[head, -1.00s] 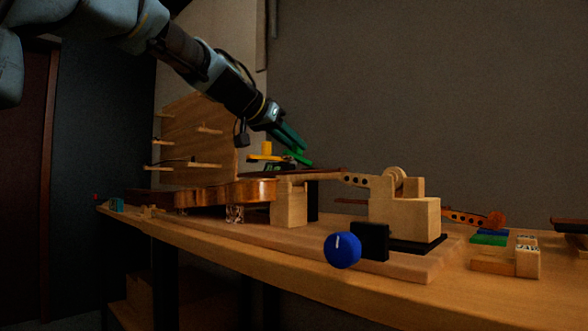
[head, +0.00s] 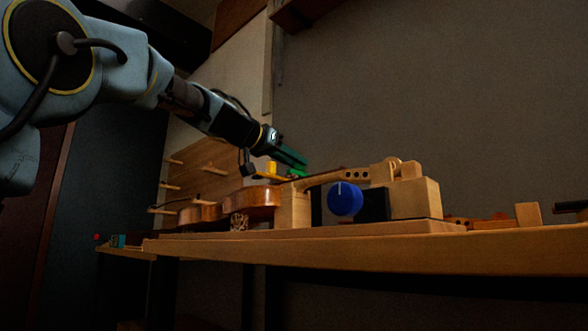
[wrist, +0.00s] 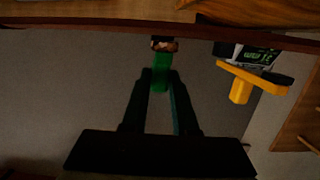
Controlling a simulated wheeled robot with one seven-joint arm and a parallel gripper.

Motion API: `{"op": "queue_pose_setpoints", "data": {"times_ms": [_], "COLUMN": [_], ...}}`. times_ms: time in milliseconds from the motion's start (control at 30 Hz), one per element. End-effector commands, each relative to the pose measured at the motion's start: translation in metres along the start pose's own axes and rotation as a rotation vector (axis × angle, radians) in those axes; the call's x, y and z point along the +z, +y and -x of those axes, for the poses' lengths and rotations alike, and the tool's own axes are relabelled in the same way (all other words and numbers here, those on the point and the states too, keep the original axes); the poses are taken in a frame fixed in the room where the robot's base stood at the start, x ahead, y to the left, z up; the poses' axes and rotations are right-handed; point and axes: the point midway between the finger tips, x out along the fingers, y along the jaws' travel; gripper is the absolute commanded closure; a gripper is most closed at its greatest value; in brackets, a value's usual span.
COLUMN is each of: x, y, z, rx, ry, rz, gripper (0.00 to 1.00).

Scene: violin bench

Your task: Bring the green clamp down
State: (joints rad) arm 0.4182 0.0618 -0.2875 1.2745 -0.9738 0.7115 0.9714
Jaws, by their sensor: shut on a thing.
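My gripper (head: 301,164) is shut on the green clamp (wrist: 160,77), whose body sits between my two fingers (wrist: 160,86) in the wrist view. The clamp's brown pad end is close to the dark edge of the violin (wrist: 100,21); I cannot tell whether it touches. In the head view the green clamp (head: 297,173) is small and partly hidden at my fingertips, above the violin (head: 262,196). A yellow clamp (wrist: 240,87) stands beside it at the violin's edge, and it also shows in the head view (head: 271,169).
The violin rests on wooden blocks (head: 292,209) on the bench (head: 350,253). A blue round knob (head: 345,199) and a black block (head: 375,204) stand at the front. A wooden peg rack (head: 205,170) is behind. The space above the bench at right is clear.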

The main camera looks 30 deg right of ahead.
Motion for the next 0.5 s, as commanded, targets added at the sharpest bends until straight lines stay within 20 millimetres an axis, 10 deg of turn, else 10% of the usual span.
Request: {"op": "queue_pose_setpoints", "data": {"times_ms": [400, 433, 500], "x": [0.0000, 0.0000, 0.0001], "y": [0.0000, 0.0000, 0.0000], "z": [-0.0001, -0.0001, -0.0002], "rx": [0.000, 0.000, 0.000], "ry": [0.003, 0.003, 0.003], "rz": [0.001, 0.001, 0.001], "gripper": [1.00, 0.71, 0.63]}}
